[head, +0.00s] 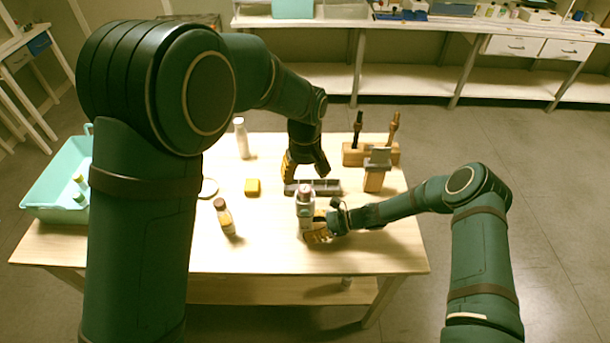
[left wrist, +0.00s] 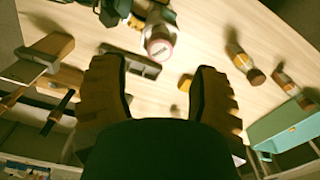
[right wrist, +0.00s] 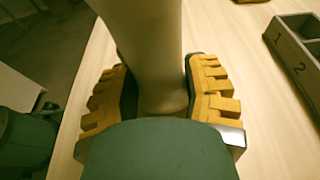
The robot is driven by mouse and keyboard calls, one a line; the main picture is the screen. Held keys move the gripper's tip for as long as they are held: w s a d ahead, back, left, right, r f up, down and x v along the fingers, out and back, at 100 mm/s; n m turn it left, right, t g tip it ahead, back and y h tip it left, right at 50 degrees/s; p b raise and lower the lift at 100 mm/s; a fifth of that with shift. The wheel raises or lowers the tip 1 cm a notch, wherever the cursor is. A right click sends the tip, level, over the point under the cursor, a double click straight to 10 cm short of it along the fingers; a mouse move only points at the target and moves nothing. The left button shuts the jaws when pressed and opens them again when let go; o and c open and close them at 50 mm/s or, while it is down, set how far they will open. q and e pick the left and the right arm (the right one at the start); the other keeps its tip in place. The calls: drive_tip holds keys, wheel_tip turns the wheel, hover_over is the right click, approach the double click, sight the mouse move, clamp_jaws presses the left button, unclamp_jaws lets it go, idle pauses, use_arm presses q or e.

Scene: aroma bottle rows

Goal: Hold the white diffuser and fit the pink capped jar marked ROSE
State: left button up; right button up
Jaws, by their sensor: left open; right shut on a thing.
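The white diffuser (head: 306,212) stands upright near the table's front middle. My right gripper (head: 318,232) is shut on its lower body from the right. In the right wrist view the pale diffuser body (right wrist: 153,45) fills the space between the fingers. The pink-capped jar (head: 305,191) shows at the diffuser's top; its lower part is hidden. In the left wrist view its round pink-rimmed cap (left wrist: 160,48) faces me, with a mark too small to read surely. My left gripper (head: 304,172) is open and empty, behind and above the jar, apart from it.
A dark slotted tray (head: 326,187) lies just behind the diffuser. An amber bottle (head: 225,217), a yellow block (head: 252,187) and a white bottle (head: 241,138) stand left. A teal bin (head: 50,185) is far left. Wooden tool holders (head: 374,180) stand right. The front right tabletop is clear.

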drive_tip(key=o, duration=0.9)
drive_tip(key=v, duration=1.2)
